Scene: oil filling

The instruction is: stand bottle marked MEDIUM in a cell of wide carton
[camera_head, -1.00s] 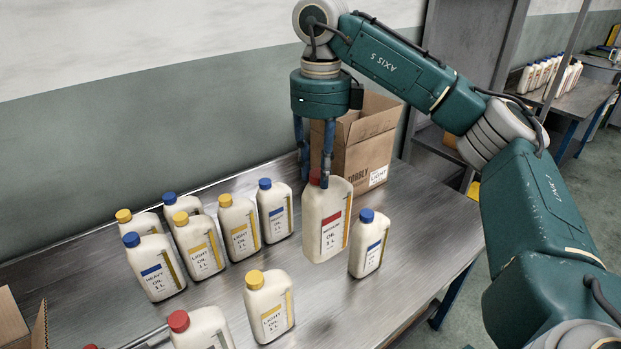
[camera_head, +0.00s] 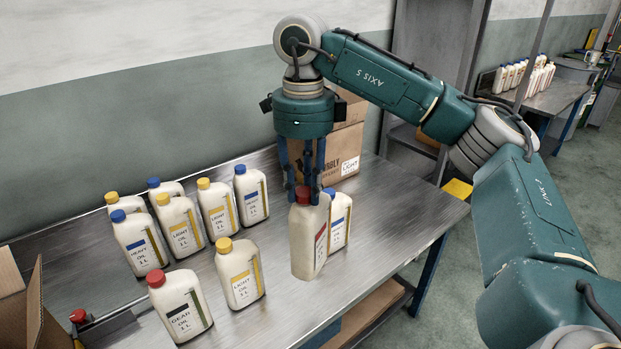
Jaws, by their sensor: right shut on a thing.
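The bottle marked MEDIUM (camera_head: 305,243) is white with a red cap and a red label band, now turned so its label shows narrowly. My right gripper (camera_head: 305,192) is shut on it around the cap and holds it upright, in front of a blue-capped bottle (camera_head: 340,220). A cardboard carton (camera_head: 16,310) with open flaps is cut off at the left edge; I cannot tell whether it is the wide one. Another carton (camera_head: 345,145), labelled LIGHT, stands at the back behind my right gripper. My left gripper is not in view.
Several oil bottles with yellow and blue caps (camera_head: 180,228) stand at the left of the metal table (camera_head: 390,205). A yellow-capped LIGHT bottle (camera_head: 240,278) and a red-capped GEAR bottle (camera_head: 180,305) stand in front. The table's right part is clear.

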